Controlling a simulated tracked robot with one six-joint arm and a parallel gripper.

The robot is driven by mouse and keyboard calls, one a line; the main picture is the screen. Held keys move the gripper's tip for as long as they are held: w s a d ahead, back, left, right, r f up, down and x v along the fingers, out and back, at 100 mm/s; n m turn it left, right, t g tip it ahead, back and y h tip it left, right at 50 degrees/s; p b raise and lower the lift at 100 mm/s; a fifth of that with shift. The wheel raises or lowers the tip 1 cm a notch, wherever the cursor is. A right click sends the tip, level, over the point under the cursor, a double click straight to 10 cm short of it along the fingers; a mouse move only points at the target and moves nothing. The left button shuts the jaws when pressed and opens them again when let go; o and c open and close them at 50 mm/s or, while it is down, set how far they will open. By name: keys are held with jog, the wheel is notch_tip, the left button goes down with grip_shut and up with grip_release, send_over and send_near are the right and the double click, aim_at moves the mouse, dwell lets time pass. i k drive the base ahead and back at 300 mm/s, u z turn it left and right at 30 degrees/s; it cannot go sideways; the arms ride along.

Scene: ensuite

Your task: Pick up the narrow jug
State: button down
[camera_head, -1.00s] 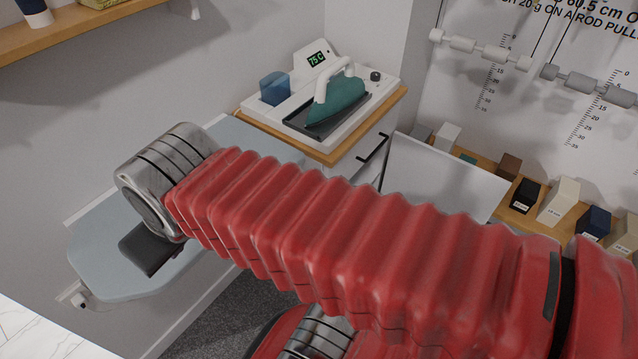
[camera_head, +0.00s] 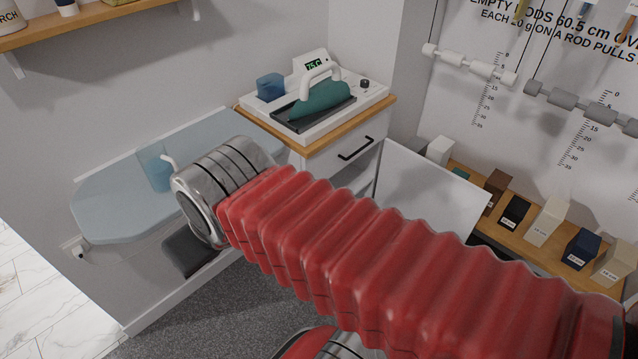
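A narrow translucent blue jug (camera_head: 153,168) stands on the pale blue ironing board (camera_head: 105,205) at the left. A white curved part shows at its upper right, just beside my metal wrist. The wrist hides some of the area around the jug's right side. My arm crosses the picture in front of the board. A dark part below the wrist, likely of my gripper (camera_head: 188,255), shows below the board's front edge. Its fingertips cannot be made out, and I see nothing held.
A teal iron (camera_head: 318,100) and a blue container (camera_head: 270,87) sit on a white station on the cabinet (camera_head: 345,150). An open white panel (camera_head: 430,190) and a shelf of several small boxes (camera_head: 550,218) are at right. A wall shelf hangs upper left.

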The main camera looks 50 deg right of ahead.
aim_at(153, 157)
jog(key=k, duration=1.1)
jog(key=z, duration=1.15)
